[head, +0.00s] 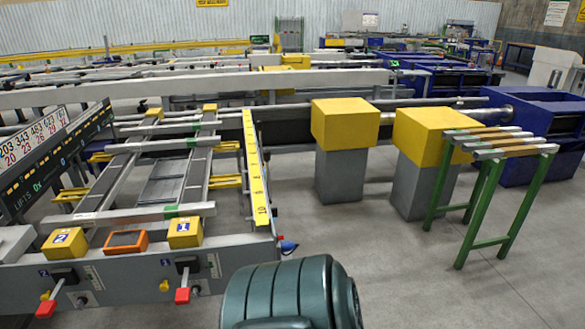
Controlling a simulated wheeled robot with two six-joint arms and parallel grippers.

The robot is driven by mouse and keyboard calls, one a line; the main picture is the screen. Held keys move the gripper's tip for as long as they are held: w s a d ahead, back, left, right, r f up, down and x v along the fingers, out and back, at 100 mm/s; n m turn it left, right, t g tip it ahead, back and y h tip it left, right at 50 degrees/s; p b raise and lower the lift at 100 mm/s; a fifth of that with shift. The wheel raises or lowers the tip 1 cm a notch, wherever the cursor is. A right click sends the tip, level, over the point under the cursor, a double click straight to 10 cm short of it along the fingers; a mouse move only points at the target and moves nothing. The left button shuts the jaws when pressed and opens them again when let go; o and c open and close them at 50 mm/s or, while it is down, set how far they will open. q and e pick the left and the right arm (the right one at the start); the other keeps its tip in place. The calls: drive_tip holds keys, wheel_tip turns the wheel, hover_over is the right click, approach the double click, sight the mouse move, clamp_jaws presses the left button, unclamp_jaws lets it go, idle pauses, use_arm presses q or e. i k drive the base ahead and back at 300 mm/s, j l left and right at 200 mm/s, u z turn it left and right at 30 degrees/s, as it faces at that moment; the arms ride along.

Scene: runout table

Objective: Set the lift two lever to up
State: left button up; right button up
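The lift two lever (46,308) is at the lower left, on the front of a grey panel. Its red knob hangs down and to the left from a black block, below a yellow box marked 2 (63,243). A similar lever with a red knob (182,295) hangs down to its right, below a yellow box marked 1 (184,232). Both red knobs sit low, below their black blocks. Neither of my grippers shows in the head view.
An orange-framed box (126,241) sits between the yellow boxes. A dark green ribbed cylinder (290,297) fills the bottom middle. A green-legged stand (487,200) and yellow-topped blocks (345,123) stand to the right. Grey floor (390,265) is open at lower right.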

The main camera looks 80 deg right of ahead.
sight(266, 152)
drive_tip(key=z, duration=2.6)
drive_tip(key=i+l, duration=0.25)
drive_tip(key=i+l+u, duration=0.1)
drive_tip(key=i+l, duration=0.15)
drive_tip(key=l, duration=0.25)
